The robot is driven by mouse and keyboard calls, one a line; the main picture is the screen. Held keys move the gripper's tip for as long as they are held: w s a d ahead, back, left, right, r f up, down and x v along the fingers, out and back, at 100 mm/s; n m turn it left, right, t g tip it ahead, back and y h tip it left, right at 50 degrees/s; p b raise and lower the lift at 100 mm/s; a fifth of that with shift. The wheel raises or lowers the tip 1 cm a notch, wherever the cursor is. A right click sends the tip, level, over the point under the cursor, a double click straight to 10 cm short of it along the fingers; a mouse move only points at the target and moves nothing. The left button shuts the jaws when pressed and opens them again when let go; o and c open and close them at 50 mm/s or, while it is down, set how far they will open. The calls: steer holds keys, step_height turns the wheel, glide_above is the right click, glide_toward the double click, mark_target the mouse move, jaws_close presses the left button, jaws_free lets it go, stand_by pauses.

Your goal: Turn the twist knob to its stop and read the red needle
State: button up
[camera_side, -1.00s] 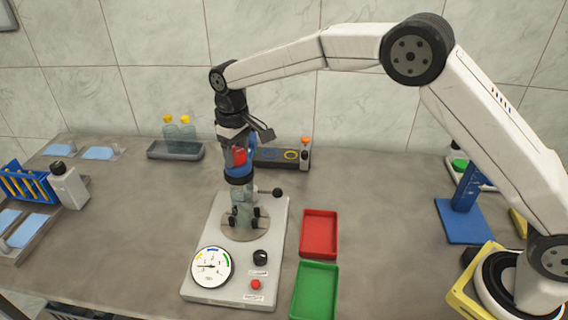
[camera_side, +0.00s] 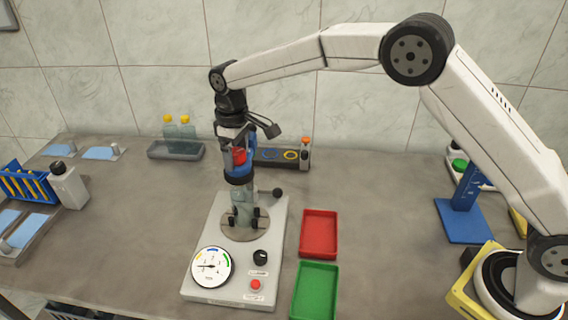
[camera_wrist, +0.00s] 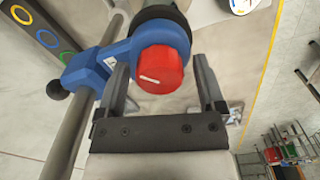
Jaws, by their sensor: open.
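The red twist knob (camera_wrist: 160,70), with a white mark line, sits on a blue clamp body in the wrist view; the line slants slightly from horizontal. In the side view the red knob (camera_side: 239,157) shows at the top of the post. My gripper (camera_side: 238,140) is there above it, pointing down. In the wrist view my gripper (camera_wrist: 161,75) is open, one finger on each side of the knob; contact cannot be told. The round gauge (camera_side: 212,267) stands on the grey base plate. Its needle points left; its colour is too small to tell.
The base plate (camera_side: 226,290) also carries a black knob (camera_side: 261,257) and a red button (camera_side: 256,285). A red tray (camera_side: 319,254) and a green tray (camera_side: 331,290) lie at its right. A bottle tray (camera_side: 160,152) and a ringed holder (camera_side: 270,163) stand behind.

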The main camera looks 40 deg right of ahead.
mark_target(236, 151)
steer(key=n, duration=0.5)
steer(key=shift+n, duration=0.4)
jaws_close()
steer(key=m, duration=0.5)
steer(key=shift+o, duration=0.8)
jaws_free()
steer(key=shift+m, duration=0.3)
steer(key=shift+r, duration=0.1)
steer(key=shift+r, duration=3.45)
